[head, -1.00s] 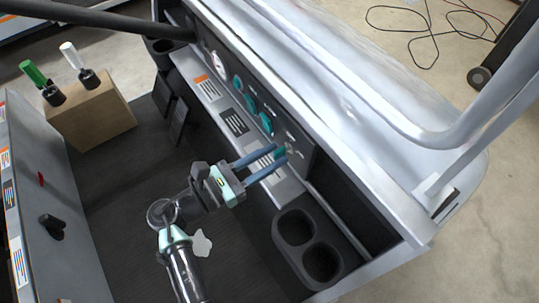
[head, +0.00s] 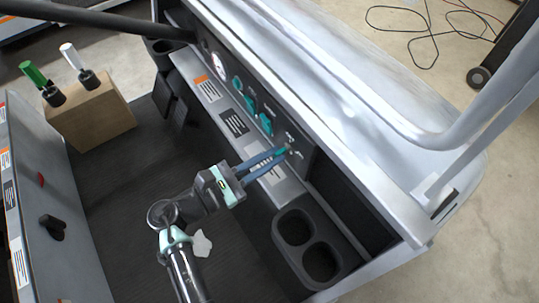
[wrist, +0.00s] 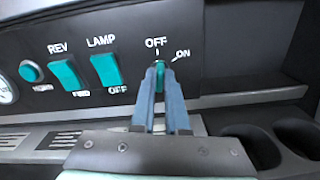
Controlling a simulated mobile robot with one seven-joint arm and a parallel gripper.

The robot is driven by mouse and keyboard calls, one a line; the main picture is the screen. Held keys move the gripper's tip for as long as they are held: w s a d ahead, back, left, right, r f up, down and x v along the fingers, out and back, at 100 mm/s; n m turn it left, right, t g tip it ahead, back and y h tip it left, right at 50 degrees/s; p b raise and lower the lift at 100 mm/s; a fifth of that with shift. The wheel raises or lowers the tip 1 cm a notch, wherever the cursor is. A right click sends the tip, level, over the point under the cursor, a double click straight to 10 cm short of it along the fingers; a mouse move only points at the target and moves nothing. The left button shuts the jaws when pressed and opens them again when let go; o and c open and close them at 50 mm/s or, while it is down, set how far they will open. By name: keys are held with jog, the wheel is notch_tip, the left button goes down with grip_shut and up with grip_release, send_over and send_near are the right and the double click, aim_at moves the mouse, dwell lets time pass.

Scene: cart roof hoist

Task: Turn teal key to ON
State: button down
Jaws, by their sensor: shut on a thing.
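The teal key (wrist: 159,74) sits in the dash panel, in the wrist view just under the OFF label, with ON up and to its right. It stands about upright, in line with the OFF mark. My gripper (wrist: 160,84) has its two blue fingers shut on the key, one on each side. In the head view the key (head: 282,150) is a small teal bit between the fingertips of my gripper (head: 283,152), mostly hidden.
Left of the key are a teal LAMP switch (wrist: 106,70), a REV switch (wrist: 66,75) and a round teal button (wrist: 30,72). A double cup holder (head: 312,278) lies below right. A wooden block (head: 95,120) with green and white handles stands at left.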

jog(key=m+b, duration=0.1)
jog(key=m, duration=0.8)
jog(key=shift+s+f+b, duration=0.1)
jog(key=shift+f+b, duration=0.05)
jog(key=shift+b, duration=0.25)
jog(key=shift+m, duration=0.4)
jog(key=c, duration=0.9)
grip_release()
jog(key=p+v, duration=0.1)
jog(key=v, duration=1.2)
